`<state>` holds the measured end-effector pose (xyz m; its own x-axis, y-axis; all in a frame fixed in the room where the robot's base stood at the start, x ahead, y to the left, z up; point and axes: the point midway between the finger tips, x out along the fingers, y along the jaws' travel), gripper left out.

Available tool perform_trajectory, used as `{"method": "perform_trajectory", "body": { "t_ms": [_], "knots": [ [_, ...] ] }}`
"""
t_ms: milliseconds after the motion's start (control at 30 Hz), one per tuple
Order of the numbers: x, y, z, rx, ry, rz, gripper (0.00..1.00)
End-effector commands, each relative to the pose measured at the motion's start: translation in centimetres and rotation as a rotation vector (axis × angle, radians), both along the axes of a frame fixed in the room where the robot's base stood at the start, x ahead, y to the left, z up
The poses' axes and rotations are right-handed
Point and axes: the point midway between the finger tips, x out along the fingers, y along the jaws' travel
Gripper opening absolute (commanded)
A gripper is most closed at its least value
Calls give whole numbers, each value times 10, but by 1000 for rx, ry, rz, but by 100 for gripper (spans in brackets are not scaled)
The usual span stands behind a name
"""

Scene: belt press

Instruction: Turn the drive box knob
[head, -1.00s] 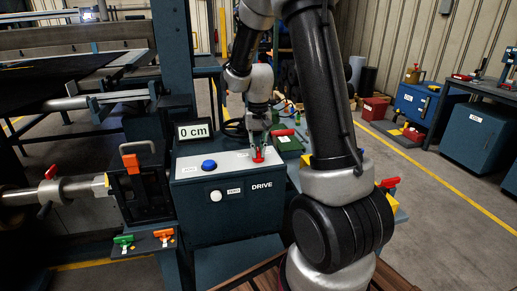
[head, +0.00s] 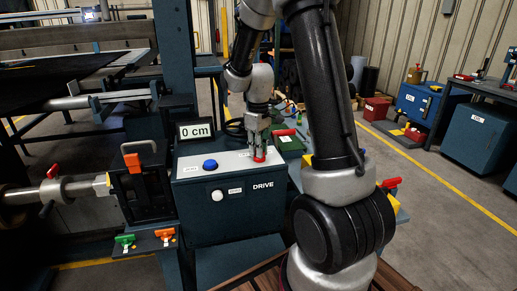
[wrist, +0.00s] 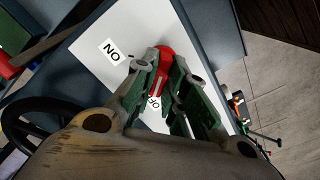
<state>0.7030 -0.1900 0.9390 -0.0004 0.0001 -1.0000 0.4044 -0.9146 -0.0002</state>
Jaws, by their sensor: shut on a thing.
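The drive box (head: 240,215) is a dark blue cabinet with a pale top panel, marked DRIVE on its front. Its red knob (head: 259,155) stands at the right of the top panel. In the wrist view the red knob (wrist: 165,57) lies between the fingertips, with an ON label to its left and a partly hidden OFF label below it. My gripper (head: 257,148) reaches down from above and is shut on the knob. It also shows in the wrist view (wrist: 164,68). The fingers hide part of the knob.
A display (head: 195,131) reading 0 cm stands behind the box's left side. A blue button (head: 209,164) is on the top panel and a white button (head: 216,195) on the front. An orange-handled clamp (head: 131,161) is to the left. A green case (head: 289,143) sits behind right.

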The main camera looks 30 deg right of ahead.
Motion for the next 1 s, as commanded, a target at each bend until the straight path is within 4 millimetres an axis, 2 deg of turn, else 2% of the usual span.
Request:
{"method": "perform_trajectory", "body": {
  "t_ms": [300, 767, 800, 900, 1000],
  "knots": [
    [0, 0, 0, 0, -1, 93, 0],
    [0, 0, 0, 0, -1, 106, 0],
    [0, 0, 0, 0, -1, 106, 17],
    [0, 0, 0, 0, -1, 106, 35],
    [0, 0, 0, 0, -1, 105, 35]
  ]
}}
